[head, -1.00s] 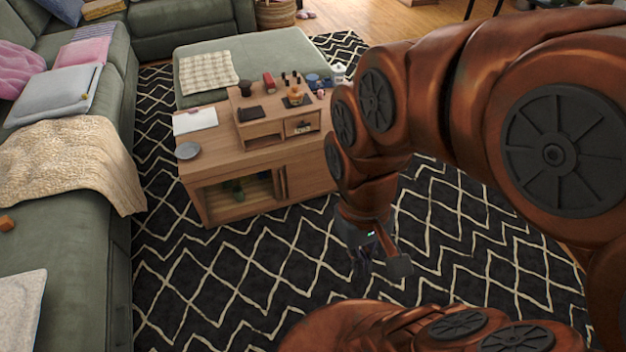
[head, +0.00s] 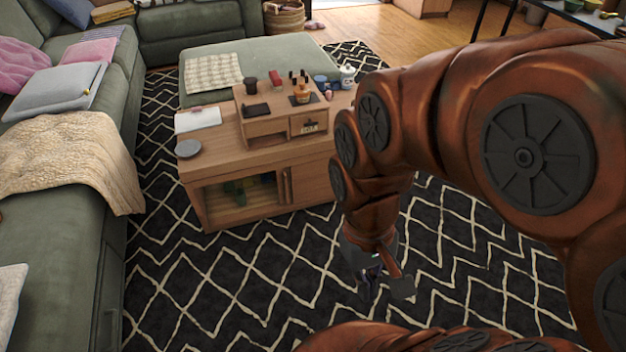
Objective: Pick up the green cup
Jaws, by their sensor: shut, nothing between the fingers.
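My gripper (head: 371,288) points down over the patterned rug, in front of the wooden coffee table and to its right. It is shut and empty. I cannot surely pick out the green cup. A green item (head: 236,188) sits inside the table's open lower compartment, partly in shade, and its shape is unclear. A small dark cup (head: 249,85) stands on the raised wooden shelf on the table. Some greenish vessels (head: 535,14) stand on a dark table at the top right, partly cut off by the frame.
The coffee table (head: 230,150) holds a grey plate (head: 188,148), a clipboard (head: 198,119), a blue mug (head: 320,82) and a white jar (head: 347,76). A green sofa (head: 60,240) lines the left. The rug (head: 220,285) between them is clear.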

